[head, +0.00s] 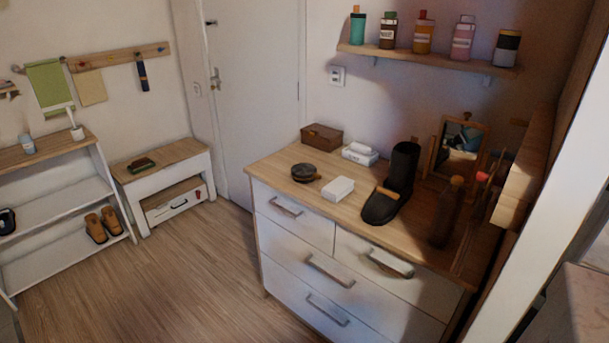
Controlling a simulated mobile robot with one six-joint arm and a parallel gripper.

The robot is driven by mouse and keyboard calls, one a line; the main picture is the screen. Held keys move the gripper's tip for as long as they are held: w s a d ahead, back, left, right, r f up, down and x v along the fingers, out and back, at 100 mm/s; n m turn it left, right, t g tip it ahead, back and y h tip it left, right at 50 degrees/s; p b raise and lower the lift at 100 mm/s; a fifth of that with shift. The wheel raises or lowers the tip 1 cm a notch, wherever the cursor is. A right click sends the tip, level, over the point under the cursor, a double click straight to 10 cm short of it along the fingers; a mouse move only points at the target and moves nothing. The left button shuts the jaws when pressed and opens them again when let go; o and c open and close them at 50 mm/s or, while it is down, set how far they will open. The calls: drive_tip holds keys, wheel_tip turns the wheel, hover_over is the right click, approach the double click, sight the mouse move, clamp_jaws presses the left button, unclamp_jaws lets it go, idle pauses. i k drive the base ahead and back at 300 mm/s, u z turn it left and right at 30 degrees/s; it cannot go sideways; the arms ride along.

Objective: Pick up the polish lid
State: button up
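A small round dark tin (305,173) sits near the front left of the dresser's wooden top. It looks like a polish tin; whether its lid is on, or apart from it, is too small to tell. I cannot make out a separate lid elsewhere. My gripper is not in view, and nothing is seen touching the tin.
A bottle shelf (400,55) hangs above. The floor (190,265) in front is clear.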

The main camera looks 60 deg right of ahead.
sight(303, 171)
drive_tip(key=i, duration=0.9)
drive_tip(key=u, duration=0.05)
